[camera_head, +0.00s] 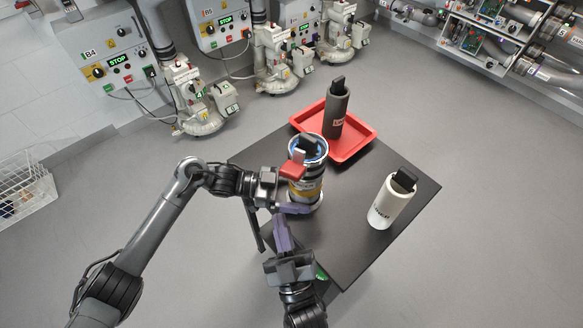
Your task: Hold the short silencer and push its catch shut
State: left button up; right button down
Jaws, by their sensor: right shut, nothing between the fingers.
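A short metal cylinder (318,188) with a yellow band and a blue-rimmed top stands upright near the table's left corner; I take it for the short silencer. A red piece (293,167) is at its upper left side; I cannot tell if it is the catch. My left gripper (290,195) is right beside the cylinder's left side, partly hidden, and I cannot tell how far its fingers are closed. My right gripper (281,222) is shut and empty, its purple fingers just below the cylinder in the picture.
A dark cylinder (334,112) stands in a red tray (358,144) at the back of the black table (355,262). A white cylinder (385,205) with a black top stands at the right. The table between them is clear. Machines (195,105) line the back wall, and a wire basket (25,185) is at far left.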

aim_at(295, 180)
jog(key=w+d+r, duration=0.1)
jog(key=w+r, duration=0.2)
jog(key=r, duration=0.4)
jog(key=shift+w+d+r, duration=0.15)
jog(key=shift+w+d, duration=0.1)
jog(key=shift+w, duration=0.1)
jog(key=shift+w+d+r, duration=0.2)
jog(key=shift+w+r, duration=0.2)
jog(key=shift+r, duration=0.4)
jog(key=shift+w+d+r, duration=0.2)
jog(key=shift+w+r, duration=0.15)
jog(key=shift+r, duration=0.45)
dwell(3.3)
jog(key=shift+f, duration=0.25)
jog(key=shift+s+a+f, duration=0.1)
jog(key=shift+s+f, duration=0.1)
jog(key=shift+f, duration=0.45)
jog(key=shift+s+a+f, duration=0.15)
jog(key=shift+s+f, duration=0.1)
jog(key=shift+f, duration=0.35)
jog(key=shift+s+a+f, duration=0.1)
jog(key=shift+s+f, duration=0.1)
jog(key=shift+f, duration=0.45)
jog(key=shift+s+a+f, duration=0.25)
jog(key=shift+s+f, duration=0.4)
jog(key=shift+f, duration=0.25)
jog(key=shift+s+a+f, duration=0.2)
jog(key=shift+s+f, duration=0.4)
jog(key=shift+f, duration=0.25)
